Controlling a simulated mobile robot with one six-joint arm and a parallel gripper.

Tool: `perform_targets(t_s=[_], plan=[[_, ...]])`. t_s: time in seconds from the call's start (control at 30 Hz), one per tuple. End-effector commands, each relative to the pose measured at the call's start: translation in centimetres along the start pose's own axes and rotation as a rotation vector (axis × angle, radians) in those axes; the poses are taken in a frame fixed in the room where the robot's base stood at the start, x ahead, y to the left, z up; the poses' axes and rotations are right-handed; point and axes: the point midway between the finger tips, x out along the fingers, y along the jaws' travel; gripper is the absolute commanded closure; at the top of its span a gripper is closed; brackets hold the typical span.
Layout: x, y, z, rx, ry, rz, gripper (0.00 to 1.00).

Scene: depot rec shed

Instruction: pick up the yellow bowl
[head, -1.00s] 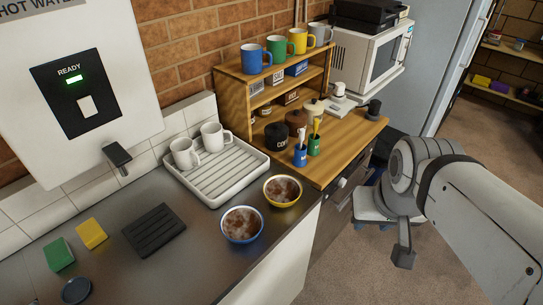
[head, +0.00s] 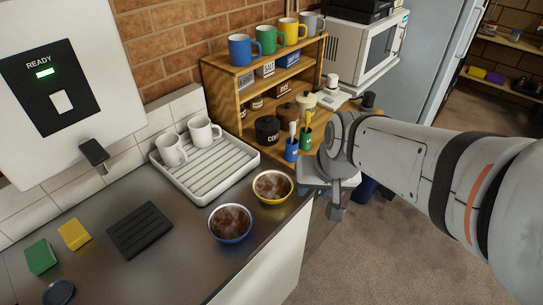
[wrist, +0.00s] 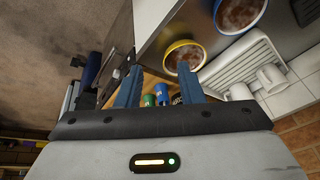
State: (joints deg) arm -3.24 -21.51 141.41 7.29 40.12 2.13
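The yellow bowl (head: 272,187) stands upright on the metal counter, right of the drying tray, with brown contents inside. In the wrist view the yellow bowl (wrist: 184,55) lies just beyond the right fingertip. My gripper (wrist: 158,70) has its two blue fingers spread apart with nothing held between them. In the head view my arm reaches in from the right and its end is right of the yellow bowl, apart from it; the fingers do not show clearly there.
A blue bowl (head: 230,224) stands close in front of the yellow one. A white drying tray (head: 222,181) with two white mugs (head: 201,131) is behind to the left. A wooden shelf (head: 228,88) with mugs and jars, plus two toothbrush cups, stands behind. Bare counter (head: 150,275) lies front left.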

Motion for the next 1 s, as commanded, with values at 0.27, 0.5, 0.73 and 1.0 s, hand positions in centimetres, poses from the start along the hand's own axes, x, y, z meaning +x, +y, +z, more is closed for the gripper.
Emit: perform_targets(t_s=[0.27, 0.5, 0.73, 1.0], plan=[[10.3, -1.0, -4.6, 0.176, 0.056, -0.067, 0.66], [15.5, -0.7, -6.6, 0.281, 0.096, -0.064, 0.66], [17.7, -0.5, -7.0, 0.306, 0.104, -0.060, 0.66], [20.6, -0.5, -7.8, 0.306, 0.104, -0.059, 0.66]])
